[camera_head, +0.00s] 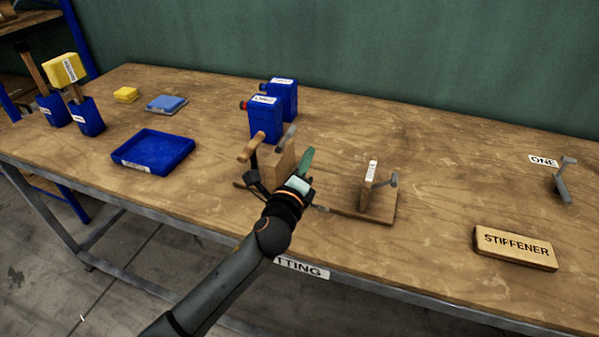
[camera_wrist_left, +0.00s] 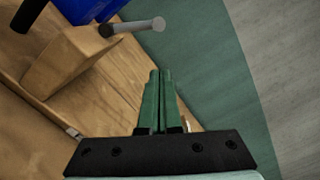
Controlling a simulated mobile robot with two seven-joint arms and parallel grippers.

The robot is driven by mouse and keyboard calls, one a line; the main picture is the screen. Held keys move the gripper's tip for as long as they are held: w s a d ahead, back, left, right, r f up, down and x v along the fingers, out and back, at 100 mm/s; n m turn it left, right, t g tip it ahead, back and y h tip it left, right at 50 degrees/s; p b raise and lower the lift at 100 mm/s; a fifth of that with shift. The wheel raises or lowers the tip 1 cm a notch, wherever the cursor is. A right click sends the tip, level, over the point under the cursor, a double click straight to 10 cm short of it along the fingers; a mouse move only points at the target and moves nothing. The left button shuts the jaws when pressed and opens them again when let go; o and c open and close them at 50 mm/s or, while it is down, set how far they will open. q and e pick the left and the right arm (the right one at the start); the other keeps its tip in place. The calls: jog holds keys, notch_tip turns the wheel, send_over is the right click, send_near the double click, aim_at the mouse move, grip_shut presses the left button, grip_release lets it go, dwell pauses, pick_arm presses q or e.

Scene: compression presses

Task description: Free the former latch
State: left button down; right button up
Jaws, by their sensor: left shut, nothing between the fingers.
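A wooden press stands on the bench on a base board (camera_head: 380,217). Its wooden block (camera_head: 281,163) carries a wooden handle (camera_head: 250,148) and a grey metal lever (camera_head: 288,138). In the left wrist view the block (camera_wrist_left: 68,62) is at upper left with a grey rod (camera_wrist_left: 132,27) sticking out to the right. I cannot tell which part is the former latch. My left gripper (camera_head: 308,157) is shut and empty beside the block; its green fingers (camera_wrist_left: 159,100) are together, apart from the rod.
Two blue containers (camera_head: 265,120) stand behind the press. A blue tray (camera_head: 153,152) lies to the left. A STIFFENER block (camera_head: 514,249) and a metal piece (camera_head: 562,182) by the ONE label are at right. The bench between press and STIFFENER is clear.

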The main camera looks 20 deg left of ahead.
aim_at(286, 139)
pick_arm(q)
jog(key=a+r, duration=0.1)
jog(key=w+a+r+p, duration=0.1)
jog(key=a, duration=0.1)
jog(key=shift+a, duration=0.2)
